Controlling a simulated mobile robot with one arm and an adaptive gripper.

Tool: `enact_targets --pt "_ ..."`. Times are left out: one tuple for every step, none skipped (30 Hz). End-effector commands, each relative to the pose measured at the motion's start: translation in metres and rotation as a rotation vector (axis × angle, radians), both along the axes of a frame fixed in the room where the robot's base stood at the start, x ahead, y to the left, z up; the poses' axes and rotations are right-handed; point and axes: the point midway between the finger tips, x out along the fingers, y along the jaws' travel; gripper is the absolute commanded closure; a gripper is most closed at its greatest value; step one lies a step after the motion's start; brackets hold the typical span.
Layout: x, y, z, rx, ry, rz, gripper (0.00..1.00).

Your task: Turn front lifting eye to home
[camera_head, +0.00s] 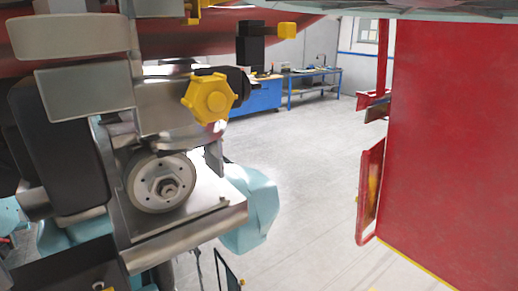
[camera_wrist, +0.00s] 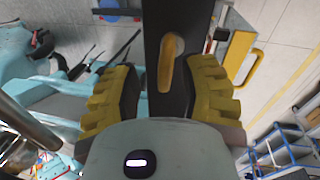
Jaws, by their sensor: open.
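In the wrist view my gripper (camera_wrist: 163,80) is open, with one ribbed yellow finger on each side of a dark upright bar (camera_wrist: 184,25). A narrow, rounded yellow piece (camera_wrist: 168,62) lies on the bar between the fingers. It may be the lifting eye seen edge-on; I cannot be sure. I see gaps beside the bar and cannot tell whether either finger touches it. In the head view a lobed yellow knob (camera_head: 208,97) and a black block with a yellow end piece (camera_head: 287,30) show; I cannot tell which, if either, is the front lifting eye.
A metal assembly with a round bolted hub (camera_head: 161,183) fills the left of the head view. A large red panel (camera_head: 450,140) stands at right. Blue benches (camera_head: 313,85) are far back. Grey floor (camera_head: 310,160) between is clear. A yellow loop handle (camera_wrist: 250,66) shows right of my gripper.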

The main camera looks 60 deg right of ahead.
Motion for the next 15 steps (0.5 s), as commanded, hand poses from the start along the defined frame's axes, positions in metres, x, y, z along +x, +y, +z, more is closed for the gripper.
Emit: enact_targets --pt "0.000 -0.002 0.007 -0.001 0.004 0.005 0.58" --pt "-0.001 -0.002 0.007 -0.001 0.004 0.009 0.58" --pt "-0.001 -0.002 0.008 -0.001 0.004 0.015 0.58" --pt "-0.001 -0.002 0.008 -0.001 0.003 0.019 0.58" --pt "-0.001 -0.002 0.007 0.000 0.002 0.024 0.58" --pt "-0.001 -0.001 0.007 0.000 0.003 0.030 0.58" --pt "-0.002 -0.001 0.007 0.000 0.004 0.036 0.58" --pt "-0.002 -0.001 0.007 0.000 0.005 0.042 0.58" --pt "-0.003 -0.001 0.007 0.000 0.005 0.048 0.58" --pt "-0.003 -0.001 0.008 0.000 0.004 0.053 0.58" --pt "-0.002 -0.001 0.004 0.001 0.000 0.055 0.58" --pt "-0.001 0.000 0.000 0.005 -0.008 0.053 0.58" --pt "-0.001 0.001 0.004 0.007 -0.010 0.054 0.58" --pt "-0.001 0.000 0.007 0.007 -0.010 0.053 0.58" --pt "-0.002 0.000 0.012 0.006 -0.011 0.052 0.58"
